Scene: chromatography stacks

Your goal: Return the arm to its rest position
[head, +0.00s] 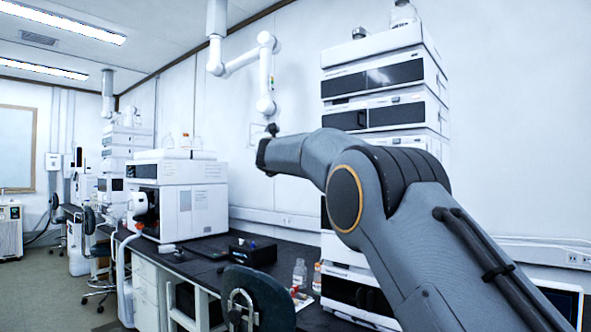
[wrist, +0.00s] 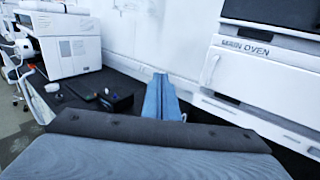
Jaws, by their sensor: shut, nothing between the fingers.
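My arm (head: 345,190) rises from the lower right of the head view, bends at a joint with an orange ring, and reaches to the left in front of the instrument stack. Its dark far end (head: 264,154) is raised above the bench, against the white wall. The fingers cannot be made out there. In the wrist view my gripper (wrist: 161,98) shows as blue fingers close together, shut with nothing held. The wide grey-blue body behind them fills the bottom of that view.
A tall instrument stack (head: 375,78) stands close behind my arm; a "MAIN OVEN" unit (wrist: 265,62) shows in the wrist view. The black bench (head: 200,262) carries a white instrument (head: 190,200), a black box (head: 253,254) and small bottles (head: 300,272). A chair (head: 255,298) stands in front.

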